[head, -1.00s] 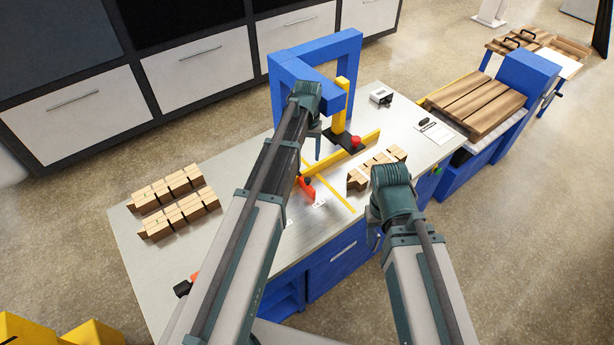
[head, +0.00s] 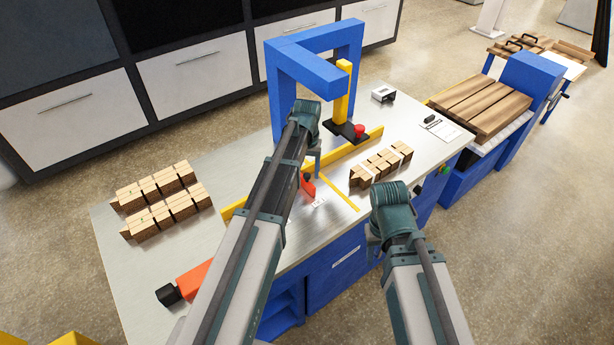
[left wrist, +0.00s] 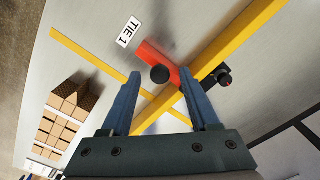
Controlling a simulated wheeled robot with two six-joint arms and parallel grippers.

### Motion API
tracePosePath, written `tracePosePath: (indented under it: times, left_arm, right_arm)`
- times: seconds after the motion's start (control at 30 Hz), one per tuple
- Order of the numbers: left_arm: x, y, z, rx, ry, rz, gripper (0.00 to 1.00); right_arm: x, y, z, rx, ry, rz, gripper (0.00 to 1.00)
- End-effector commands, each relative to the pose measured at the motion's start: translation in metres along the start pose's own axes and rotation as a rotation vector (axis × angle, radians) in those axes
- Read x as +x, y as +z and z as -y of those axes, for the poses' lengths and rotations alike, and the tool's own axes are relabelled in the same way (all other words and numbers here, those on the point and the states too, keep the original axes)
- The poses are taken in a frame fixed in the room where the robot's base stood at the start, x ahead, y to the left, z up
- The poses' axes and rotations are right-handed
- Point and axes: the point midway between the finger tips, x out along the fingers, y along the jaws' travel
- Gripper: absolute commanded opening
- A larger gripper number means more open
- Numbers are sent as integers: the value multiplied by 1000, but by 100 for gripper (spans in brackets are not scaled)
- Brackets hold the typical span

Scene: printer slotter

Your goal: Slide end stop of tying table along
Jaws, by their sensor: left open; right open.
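The end stop (head: 308,187) is a small red-orange block with black knobs, at the yellow fence (head: 362,141) on the grey tying table (head: 230,165). In the left wrist view the end stop (left wrist: 153,52) lies against the yellow fence (left wrist: 240,42), with one black knob between my fingertips in the picture. My left gripper (left wrist: 160,73) is open, pointing down at the end stop. I cannot tell whether it touches. In the head view its arm partly hides the fence. My right gripper (head: 376,250) is open and empty near the table's front edge, its fingers mostly hidden.
A blue frame (head: 300,60) with a yellow post (head: 341,93) stands behind the fence. A red tool (head: 195,281) lies near the front left. A TIE 1 label (left wrist: 128,32) lies beside the end stop.

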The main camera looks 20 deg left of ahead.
Motion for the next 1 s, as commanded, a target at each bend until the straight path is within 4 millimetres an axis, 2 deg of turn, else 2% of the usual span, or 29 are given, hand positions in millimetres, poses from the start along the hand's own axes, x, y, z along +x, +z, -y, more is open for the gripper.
tracePosePath:
  times: [0.23, 0.57, 1.0]
  left_arm:
    - [0, 0, 0, 0, 0, 0, 60]
    - [0, 0, 0, 0, 0, 0, 0]
    - [0, 0, 0, 0, 0, 0, 0]
  right_arm:
    - [0, 0, 0, 0, 0, 0, 50]
    - [0, 0, 0, 0, 0, 0, 50]
    - [0, 0, 0, 0, 0, 0, 50]
